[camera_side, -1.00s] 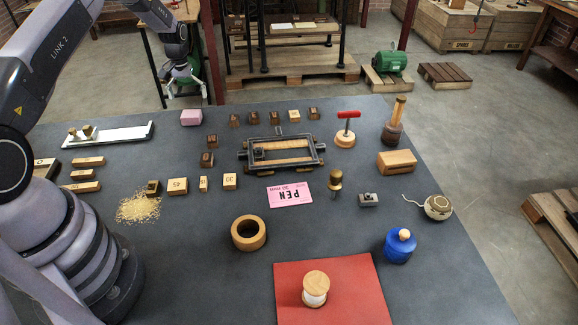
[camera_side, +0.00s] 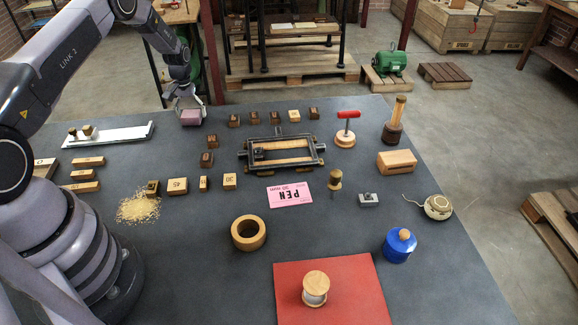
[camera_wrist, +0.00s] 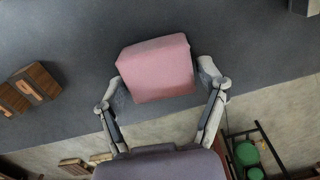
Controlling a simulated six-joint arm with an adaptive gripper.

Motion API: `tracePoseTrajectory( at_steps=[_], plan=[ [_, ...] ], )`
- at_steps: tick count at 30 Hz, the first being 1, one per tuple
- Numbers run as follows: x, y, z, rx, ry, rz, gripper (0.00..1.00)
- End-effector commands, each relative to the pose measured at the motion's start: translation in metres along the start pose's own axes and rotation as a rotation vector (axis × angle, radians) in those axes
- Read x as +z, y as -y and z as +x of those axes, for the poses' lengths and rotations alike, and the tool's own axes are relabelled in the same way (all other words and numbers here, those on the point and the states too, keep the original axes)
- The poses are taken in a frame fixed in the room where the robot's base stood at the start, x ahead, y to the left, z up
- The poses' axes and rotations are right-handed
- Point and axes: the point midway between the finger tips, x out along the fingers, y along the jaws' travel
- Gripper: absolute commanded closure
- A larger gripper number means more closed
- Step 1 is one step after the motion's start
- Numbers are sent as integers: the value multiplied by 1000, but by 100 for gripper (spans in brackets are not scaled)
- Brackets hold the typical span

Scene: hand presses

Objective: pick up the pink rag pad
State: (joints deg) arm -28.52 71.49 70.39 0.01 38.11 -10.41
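The pink rag pad (camera_side: 191,118) is a small block-shaped pad near the far left edge of the grey table. In the wrist view the pad (camera_wrist: 156,70) lies between my two fingers, slightly turned. My gripper (camera_side: 189,107) is open and lowered over the pad from above. In the wrist view my gripper's fingers (camera_wrist: 160,82) stand on either side of the pad; a narrow gap shows at the right finger, and I cannot tell whether the left one touches. The pad appears to rest on the table.
A white galley tray (camera_side: 115,136) lies to the left. Small wooden blocks (camera_side: 234,120) stand in a row to the right, and another (camera_side: 212,141) is nearer. A black press frame (camera_side: 281,152) is further right. The table's far edge is close behind the pad.

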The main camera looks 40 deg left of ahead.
Motion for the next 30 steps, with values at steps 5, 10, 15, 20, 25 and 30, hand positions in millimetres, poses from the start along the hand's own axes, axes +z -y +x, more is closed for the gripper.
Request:
tracePoseTrajectory(
  at_steps=[5, 10, 15, 20, 25, 30],
  plan=[
    [0, 0, 0, 0, 0, 0, 57],
    [0, 0, 0, 0, 0, 0, 66],
    [0, 0, -1, 0, 0, 0, 66],
    [0, 0, -11, 0, -1, 0, 66],
    [4, 1, -38, 0, 0, 0, 66],
    [37, 7, -77, 0, -1, 0, 66]
  ],
)
